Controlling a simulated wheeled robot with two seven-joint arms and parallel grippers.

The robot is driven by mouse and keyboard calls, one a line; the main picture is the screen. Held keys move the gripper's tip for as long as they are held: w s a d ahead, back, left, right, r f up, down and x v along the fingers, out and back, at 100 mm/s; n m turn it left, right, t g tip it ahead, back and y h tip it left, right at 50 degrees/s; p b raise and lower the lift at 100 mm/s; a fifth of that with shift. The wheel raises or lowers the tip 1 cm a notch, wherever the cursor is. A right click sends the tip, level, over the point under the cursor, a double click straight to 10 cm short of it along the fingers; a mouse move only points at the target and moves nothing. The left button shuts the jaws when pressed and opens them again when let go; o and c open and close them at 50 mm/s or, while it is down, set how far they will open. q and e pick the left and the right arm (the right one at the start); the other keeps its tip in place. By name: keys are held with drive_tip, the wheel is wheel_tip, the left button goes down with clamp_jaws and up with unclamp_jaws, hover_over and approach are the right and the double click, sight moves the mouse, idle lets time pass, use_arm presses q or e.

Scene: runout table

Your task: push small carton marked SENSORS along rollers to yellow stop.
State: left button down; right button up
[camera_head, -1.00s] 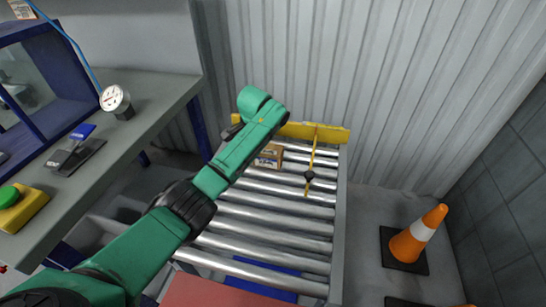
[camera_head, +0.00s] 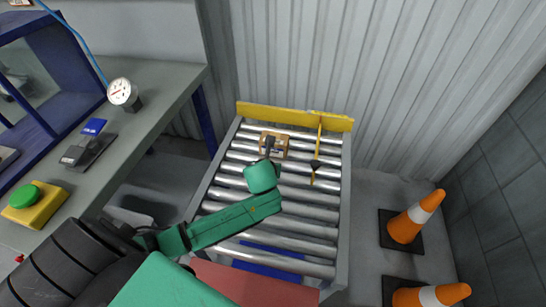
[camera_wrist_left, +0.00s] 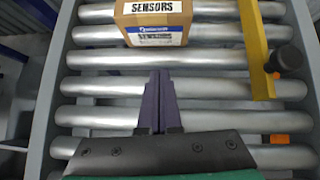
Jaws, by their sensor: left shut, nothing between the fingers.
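The small carton marked SENSORS (camera_head: 280,147) sits on the rollers near their far end, just before the yellow stop (camera_head: 290,116). In the left wrist view the carton (camera_wrist_left: 153,24) is at the top, with its label facing me. My left gripper (camera_head: 269,142) overlaps the carton's near side in the head view. In the left wrist view my left gripper (camera_wrist_left: 160,73) is shut and empty, pointing at the carton with a gap between them. My right gripper is not in view.
A yellow strip (camera_head: 319,150) with a black knob lies along the rollers right of the carton; it also shows in the left wrist view (camera_wrist_left: 255,45). A workbench (camera_head: 150,95) stands left. Traffic cones (camera_head: 415,218) stand right. The near rollers (camera_head: 310,225) are partly bare.

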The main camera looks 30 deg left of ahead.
sight(274, 154)
use_arm(q)
drive_tip(key=shift+x, duration=1.2)
drive_tip(key=w, duration=0.1)
drive_tip(key=w+a, duration=0.1)
drive_tip(key=shift+w+r, duration=0.15)
drive_tip(key=shift+w, duration=0.15)
drive_tip(key=shift+w+a, duration=0.1)
drive_tip(key=shift+w, duration=0.3)
drive_tip(key=shift+w+r, duration=0.1)
drive_tip(key=shift+w, duration=0.1)
drive_tip(key=w, duration=0.1)
drive_tip(key=w+a, duration=0.1)
drive_tip(key=w, duration=0.1)
drive_tip(key=w+a, duration=0.1)
drive_tip(key=w, duration=0.2)
drive_tip(key=w+a+b, duration=0.1)
drive_tip(key=w, duration=0.1)
drive_tip(key=w+a+b, duration=0.1)
drive_tip(key=w, duration=0.1)
drive_tip(key=shift+w+f, duration=0.2)
drive_tip(key=shift+f, duration=0.1)
drive_tip(key=shift+w+a+r+b, duration=0.1)
drive_tip(key=shift+w+r+b, duration=0.1)
drive_tip(key=shift+w+b, duration=0.2)
